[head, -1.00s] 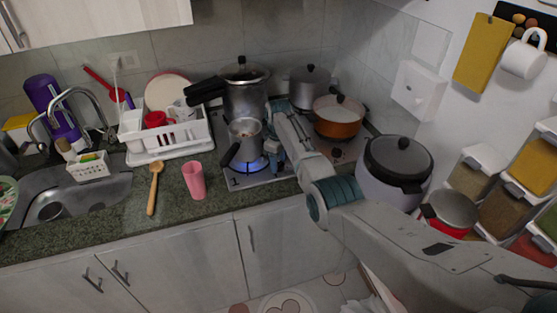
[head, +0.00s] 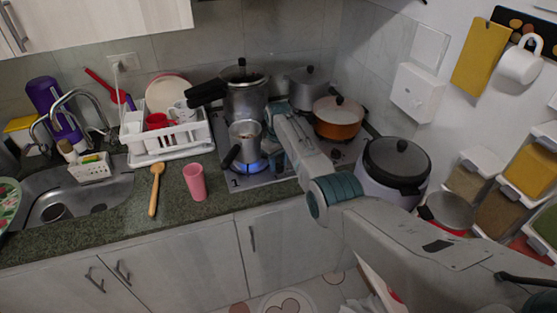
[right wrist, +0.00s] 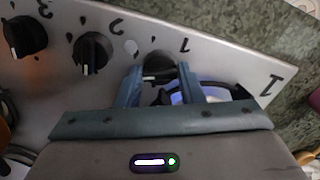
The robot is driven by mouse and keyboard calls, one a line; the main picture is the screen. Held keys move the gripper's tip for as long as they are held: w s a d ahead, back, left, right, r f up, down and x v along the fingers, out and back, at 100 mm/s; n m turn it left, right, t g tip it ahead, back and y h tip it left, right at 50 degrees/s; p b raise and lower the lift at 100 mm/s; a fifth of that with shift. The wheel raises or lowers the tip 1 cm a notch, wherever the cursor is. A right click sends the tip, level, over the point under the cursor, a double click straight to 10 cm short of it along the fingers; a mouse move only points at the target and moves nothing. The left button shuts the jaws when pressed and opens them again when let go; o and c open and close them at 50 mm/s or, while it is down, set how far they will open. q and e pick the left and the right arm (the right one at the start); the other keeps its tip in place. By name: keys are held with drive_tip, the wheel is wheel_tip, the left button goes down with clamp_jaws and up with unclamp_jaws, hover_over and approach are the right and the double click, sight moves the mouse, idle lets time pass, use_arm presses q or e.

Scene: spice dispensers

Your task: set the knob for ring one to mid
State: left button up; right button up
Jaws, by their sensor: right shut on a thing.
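The knob marked 1 (right wrist: 156,68) is black with a pale pointer line and sits on the stove's steel panel. My right gripper (right wrist: 160,80) is shut on it, with one blue-grey finger on each side. In the head view my right gripper (head: 277,157) reaches down beside a small pot (head: 244,136); its fingertips and the knob are hard to make out there. A blue flame (head: 250,167) burns under that pot, on the ring beside the printed 1 (head: 236,183). My left gripper is not in view.
Knobs 2 (right wrist: 92,52) and 3 (right wrist: 22,36) sit beside the held knob. A pressure cooker (head: 243,92), a grey pot (head: 308,87) and an orange pot (head: 338,117) stand behind. A pink cup (head: 195,182) and wooden spoon (head: 155,188) are on the counter at left.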

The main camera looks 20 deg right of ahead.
sight(278, 164)
drive_tip(key=m+p, duration=0.1)
drive_tip(key=m, duration=0.4)
drive_tip(key=shift+r+m, duration=0.1)
drive_tip(key=shift+m, duration=0.3)
idle(0.4)
drive_tip(key=o, duration=1)
wheel_tip(278, 164, up, 11)
drive_tip(key=shift+f+b, duration=0.15)
drive_tip(key=shift+b, duration=1.05)
